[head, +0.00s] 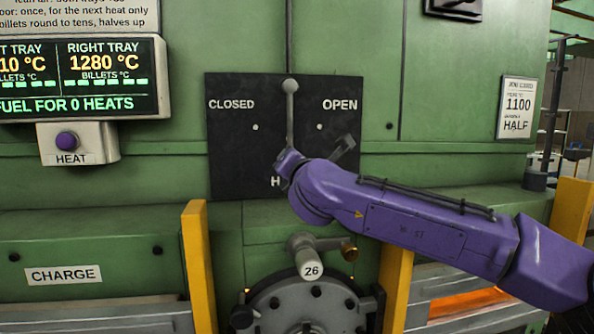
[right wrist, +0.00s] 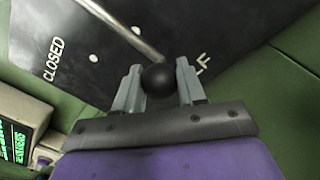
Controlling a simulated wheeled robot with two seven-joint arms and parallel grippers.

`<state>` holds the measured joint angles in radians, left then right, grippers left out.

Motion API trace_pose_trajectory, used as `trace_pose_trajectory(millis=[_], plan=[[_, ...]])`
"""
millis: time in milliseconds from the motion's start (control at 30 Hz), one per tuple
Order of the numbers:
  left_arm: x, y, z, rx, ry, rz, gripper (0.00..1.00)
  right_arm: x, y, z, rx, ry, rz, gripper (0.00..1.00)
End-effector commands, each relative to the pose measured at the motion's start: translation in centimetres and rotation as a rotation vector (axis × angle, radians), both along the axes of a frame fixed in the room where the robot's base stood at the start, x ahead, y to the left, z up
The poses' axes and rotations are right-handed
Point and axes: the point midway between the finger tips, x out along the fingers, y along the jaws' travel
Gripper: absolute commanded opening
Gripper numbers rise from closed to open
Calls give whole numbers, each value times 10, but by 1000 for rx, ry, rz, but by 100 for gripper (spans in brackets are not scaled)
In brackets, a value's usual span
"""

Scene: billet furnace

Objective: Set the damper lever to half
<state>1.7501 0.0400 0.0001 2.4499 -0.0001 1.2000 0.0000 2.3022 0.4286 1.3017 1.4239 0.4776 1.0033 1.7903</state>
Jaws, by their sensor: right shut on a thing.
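The damper lever (head: 290,115) is a grey rod on a black plate (head: 228,165) marked CLOSED on the left and OPEN on the right. The rod runs straight down from a rounded top end. The label under it is mostly hidden by my right arm, with one letter H showing; the right wrist view shows the letters LF. There the lever's dark round knob (right wrist: 160,76) sits between the two fingers of my right gripper (right wrist: 158,88), which is shut on it. In the head view my purple right wrist covers the lever's lower end. My left gripper is not in view.
A display (head: 80,78) and a HEAT button (head: 66,141) are at the left. A round hatch (head: 305,305) with a handle marked 26 lies below the plate, between yellow posts (head: 197,260). A notice (head: 517,107) at the right reads 1100 and HALF.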

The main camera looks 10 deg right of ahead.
Motion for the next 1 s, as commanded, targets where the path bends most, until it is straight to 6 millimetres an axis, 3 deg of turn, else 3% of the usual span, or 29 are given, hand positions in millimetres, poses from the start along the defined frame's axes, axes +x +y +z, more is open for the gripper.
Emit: trace_pose_trajectory(millis=[333, 367, 400, 433, 767, 1000], plan=[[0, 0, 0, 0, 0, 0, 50, 0, 2, -3, 3, 6, 2, 0], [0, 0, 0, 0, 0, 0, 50, 0, 2, -3, 2, 6, 2, 46], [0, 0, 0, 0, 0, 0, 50, 0, 2, -3, 2, 6, 2, 59], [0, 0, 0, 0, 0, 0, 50, 0, 2, -2, 2, 5, 2, 63], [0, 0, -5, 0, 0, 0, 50, -5, 0, -3, 3, 2, 1, 63], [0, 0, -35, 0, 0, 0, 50, -57, -5, -9, 3, 0, 2, 63]])
